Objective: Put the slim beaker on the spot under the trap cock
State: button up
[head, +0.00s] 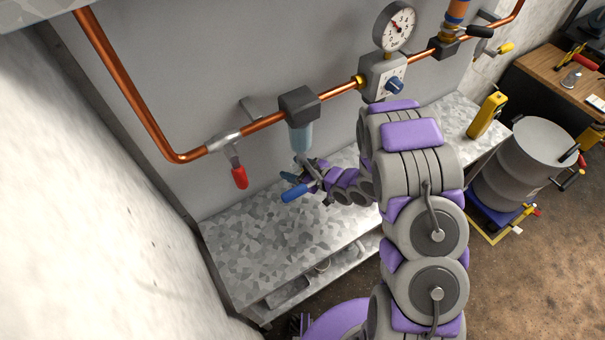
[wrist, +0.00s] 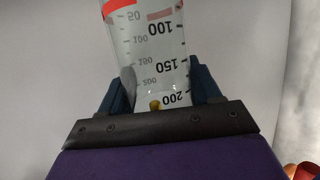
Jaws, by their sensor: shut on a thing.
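The slim beaker (wrist: 140,45), clear with black graduations and a red band, fills the middle of the wrist view. Its numbers appear upside down. My gripper (wrist: 161,88) is shut on it, with a dark blue finger on each side. In the head view my gripper (head: 306,180) is just below the trap's clear bluish bowl (head: 300,138), above the metal bench. I cannot make out the beaker there. A bright blue handle shape (head: 294,193) shows beside the gripper; I cannot tell whether it is the trap cock's lever. The spot is not discernible.
A copper pipe (head: 140,85) with a red-handled valve (head: 240,178) and a pressure gauge (head: 394,27) runs along the wall above the bench (head: 255,245). The bench's left part is bare. A yellow device (head: 487,115) and a grey drum (head: 535,150) stand at right.

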aim_at(295, 173)
jog(key=shift+s+a+f, duration=0.1)
jog(key=shift+a+f, duration=0.05)
jog(key=shift+a, duration=0.15)
jog(key=f, duration=0.1)
jog(key=d+f+b, duration=0.1)
jog(key=f, duration=0.1)
jog(key=shift+w+d+f, duration=0.3)
jog(key=shift+s+d+r, duration=0.15)
jog(key=shift+r, duration=0.05)
jog(key=shift+a+f, duration=0.15)
jog(key=shift+a, duration=0.1)
jog(key=o, duration=0.6)
jog(key=shift+f, duration=0.1)
jog(key=shift+c, duration=0.2)
jog(key=o, duration=0.5)
jog(key=shift+d, duration=0.1)
jog(key=shift+c, duration=0.2)
jog(key=shift+d, duration=0.15)
